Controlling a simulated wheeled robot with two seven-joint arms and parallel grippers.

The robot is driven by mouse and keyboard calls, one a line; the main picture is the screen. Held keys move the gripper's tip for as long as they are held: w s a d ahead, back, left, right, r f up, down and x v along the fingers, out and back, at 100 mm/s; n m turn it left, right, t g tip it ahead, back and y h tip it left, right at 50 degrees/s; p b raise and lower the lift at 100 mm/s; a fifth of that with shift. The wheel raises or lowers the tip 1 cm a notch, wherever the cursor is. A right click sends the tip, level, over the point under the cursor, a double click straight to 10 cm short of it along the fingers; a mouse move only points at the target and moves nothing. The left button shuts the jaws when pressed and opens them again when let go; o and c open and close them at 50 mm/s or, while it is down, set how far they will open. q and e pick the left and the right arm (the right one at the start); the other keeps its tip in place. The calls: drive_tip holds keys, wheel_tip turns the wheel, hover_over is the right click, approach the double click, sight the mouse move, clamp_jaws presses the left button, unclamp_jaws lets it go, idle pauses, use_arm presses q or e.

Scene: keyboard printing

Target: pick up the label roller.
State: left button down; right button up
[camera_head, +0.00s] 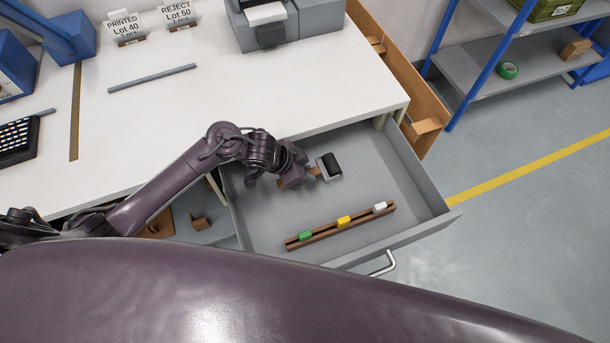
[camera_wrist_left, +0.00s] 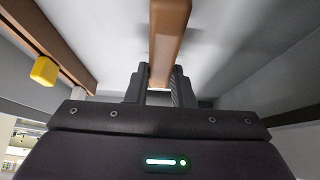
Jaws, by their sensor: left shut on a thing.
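The label roller (camera_head: 328,167) has a black cylinder in a light frame and a brown handle. It is at the back of the open drawer (camera_head: 420,190). My left gripper (camera_head: 309,174) is at the handle end, on the left of the roller. In the left wrist view the two dark fingers (camera_wrist_left: 160,82) are shut on the brown handle (camera_wrist_left: 169,35), which runs up out of the picture. The roller's head is not in the wrist view. I cannot tell whether the roller touches the drawer floor. My right gripper is not in view.
A brown rack (camera_head: 335,229) with green, yellow and white pieces lies in the drawer's front part. The drawer walls surround the gripper, and the white tabletop (camera_head: 240,90) is behind it. The drawer floor right of the roller is clear.

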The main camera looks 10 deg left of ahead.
use_arm(q)
wheel_tip(320, 180, up, 16)
drive_tip(key=p, duration=0.2)
drive_tip(key=c, duration=2)
unclamp_jaws()
clamp_jaws()
